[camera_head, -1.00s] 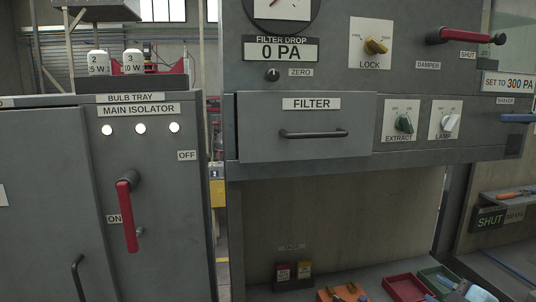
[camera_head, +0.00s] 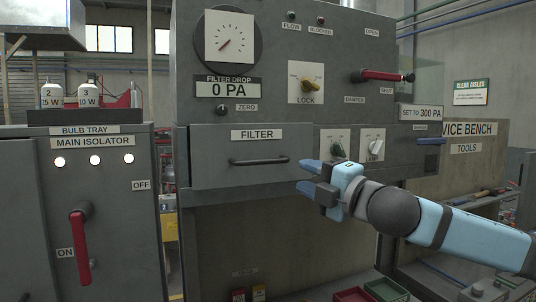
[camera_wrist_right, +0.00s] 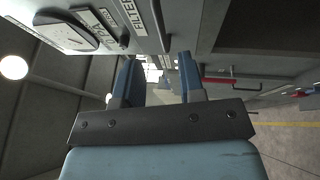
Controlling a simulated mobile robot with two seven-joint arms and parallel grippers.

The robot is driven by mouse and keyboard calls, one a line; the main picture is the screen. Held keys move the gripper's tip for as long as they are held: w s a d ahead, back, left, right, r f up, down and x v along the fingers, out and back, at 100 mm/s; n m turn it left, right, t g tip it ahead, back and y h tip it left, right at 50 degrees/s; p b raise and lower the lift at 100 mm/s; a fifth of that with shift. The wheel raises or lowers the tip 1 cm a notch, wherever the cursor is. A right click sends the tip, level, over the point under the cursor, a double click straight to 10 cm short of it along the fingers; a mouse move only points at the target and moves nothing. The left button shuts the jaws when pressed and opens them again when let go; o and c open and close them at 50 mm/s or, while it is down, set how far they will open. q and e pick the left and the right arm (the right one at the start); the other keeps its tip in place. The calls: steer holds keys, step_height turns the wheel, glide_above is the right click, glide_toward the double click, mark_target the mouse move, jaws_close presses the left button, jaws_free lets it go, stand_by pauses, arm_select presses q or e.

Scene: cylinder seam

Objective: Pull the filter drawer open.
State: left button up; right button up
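The filter drawer (camera_head: 215,172) is a grey panel labelled FILTER in the cabinet front, with a dark horizontal bar handle (camera_head: 258,161). Its face stands slightly proud; I cannot tell whether it is fully shut. The FILTER label (camera_wrist_right: 131,14) and the dark handle bar (camera_wrist_right: 158,22) also show at the top of the right wrist view. My right gripper (camera_head: 307,177) is open and empty, to the right of the handle and apart from it. Its two blue fingers, spread apart, also show in the right wrist view (camera_wrist_right: 159,80). My left gripper is not in view.
The lock knob (camera_head: 313,84) and the pressure gauge (camera_head: 229,38) are above the drawer. The extract knob (camera_head: 338,150) and lamp knob (camera_head: 376,147) sit right of it, near my right gripper. The main isolator (camera_head: 80,240) stands left. Below the drawer is an open recess.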

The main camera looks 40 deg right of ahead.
mark_target(272, 162)
steer(key=p+x, duration=0.7)
steer(key=x, duration=0.2)
steer(key=shift+w+a+r, duration=0.1)
steer(key=shift+w, duration=0.15)
steer(key=shift+w+a, duration=0.1)
steer(key=shift+w, duration=0.35)
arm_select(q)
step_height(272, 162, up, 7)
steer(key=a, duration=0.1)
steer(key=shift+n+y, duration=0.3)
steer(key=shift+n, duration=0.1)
arm_select(e)
jaws_close()
